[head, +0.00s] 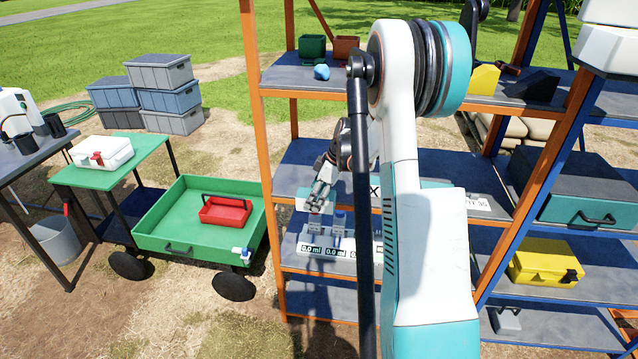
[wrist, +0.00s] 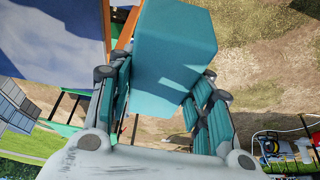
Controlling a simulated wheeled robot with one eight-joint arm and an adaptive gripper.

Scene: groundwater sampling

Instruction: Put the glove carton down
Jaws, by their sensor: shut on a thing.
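The glove carton, a plain teal box (wrist: 170,60), sits between the fingers of my gripper (wrist: 158,78) in the wrist view. It sticks out past the fingertips and looks tilted in the picture. My gripper is shut on it. In the head view my gripper (head: 322,190) shows small, left of my arm's black rod, in front of the orange-framed shelf rack (head: 251,70). I cannot clearly make out the carton there; my arm covers much of the rack's middle.
A green cart (head: 190,262) holding a red toolbox (head: 225,211) stands left of the rack. Displays (head: 325,250) and small bottles occupy a lower shelf. A yellow case (head: 545,262) and a teal-fronted case (head: 585,207) sit on the right shelves.

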